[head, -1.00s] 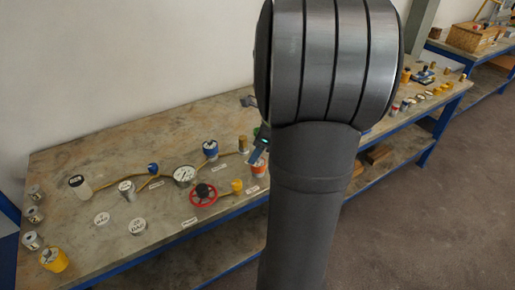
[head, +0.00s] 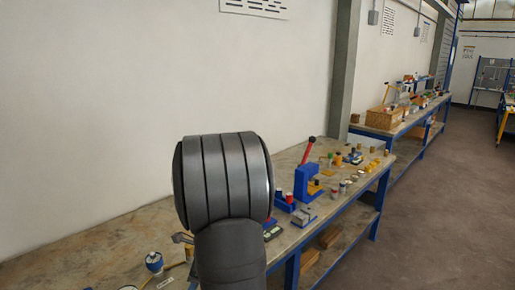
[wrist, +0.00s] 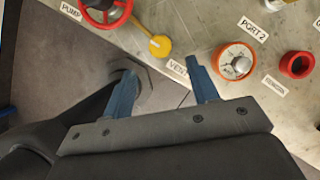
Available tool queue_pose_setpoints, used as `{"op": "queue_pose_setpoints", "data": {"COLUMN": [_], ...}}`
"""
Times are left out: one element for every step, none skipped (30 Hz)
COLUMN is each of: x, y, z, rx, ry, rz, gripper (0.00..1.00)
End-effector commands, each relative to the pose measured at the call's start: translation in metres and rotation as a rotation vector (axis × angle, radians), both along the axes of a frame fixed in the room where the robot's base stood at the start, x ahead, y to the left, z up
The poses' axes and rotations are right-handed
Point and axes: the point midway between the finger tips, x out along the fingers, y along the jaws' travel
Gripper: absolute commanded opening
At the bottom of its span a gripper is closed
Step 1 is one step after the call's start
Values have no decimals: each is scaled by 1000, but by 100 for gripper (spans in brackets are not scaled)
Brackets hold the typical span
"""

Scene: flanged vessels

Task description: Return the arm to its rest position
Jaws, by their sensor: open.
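My gripper (wrist: 160,66) is open in the wrist view, its two blue fingers apart with nothing between them. It hangs over the front edge of the workbench (wrist: 215,20), with the floor showing beneath its left finger. A yellow knob (wrist: 159,45) lies ahead of the fingers. In the head view my arm rises in front of the bench (head: 110,235), and its large dark joint hides part of the bench top.
A red handwheel (wrist: 105,12) and a red ring (wrist: 297,65) are on the bench near my gripper. In the head view a blue press with a red handle (head: 308,182) stands right of my arm. A grey post (head: 343,75) rises behind. The floor (head: 430,225) at right is clear.

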Motion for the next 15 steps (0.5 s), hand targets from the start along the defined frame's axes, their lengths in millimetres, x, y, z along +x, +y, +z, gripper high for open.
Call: {"op": "queue_pose_setpoints", "data": {"x": [-1,-1,-1,-1,-1,-1,-1,0,0,0,0,0,0,0,0], "y": [4,6,9,11,13,16,17,19,21,22,24,25,26,27,28], "z": [-10,-15,-23,-27,-32,-38,-42,-47,-51,-55,-58,-61,-64,-65,-67], "rx": [-1,-1,-1,-1,-1,-1,-1,-1,-1,0,0,0,0,0,0], "ry": [4,5,4,4,4,4,4,4,3,3,3,2,2,2,1], "rz": [1,0,0,1,2,1,0,-1,0,1,1,1,1,1,0], "gripper": [54,54,54,54,54,54,54,54,54,54,54,54,54,54,54]}}
